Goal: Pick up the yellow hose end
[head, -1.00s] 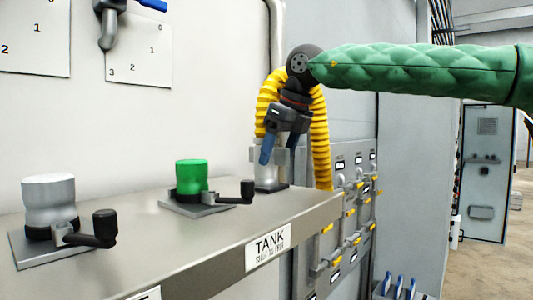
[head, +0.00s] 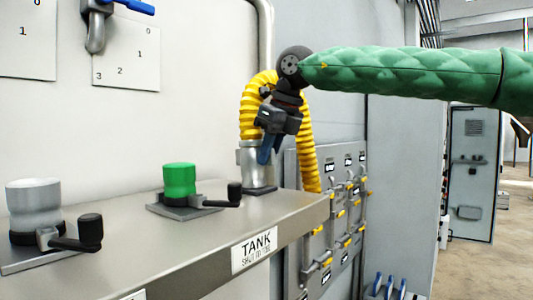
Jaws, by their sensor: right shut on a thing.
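The yellow ribbed hose (head: 251,108) arches behind my right gripper in the head view. One side comes down to a grey metal fitting (head: 256,168) at the back of the steel ledge; the other side hangs to the right past the ledge. My right gripper (head: 265,154), at the end of the green-sleeved arm, points down with its blue fingers at the top of the fitting. It is shut on the hose end there. The fingers and gripper body hide the grip itself. My left gripper is not in view.
On the steel ledge (head: 200,232) stand a green-capped fitting (head: 180,180) and a silver-capped one (head: 34,197), each with a black-knobbed lever. A TANK label (head: 254,252) marks the front edge. A valve panel (head: 335,215) stands to the right.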

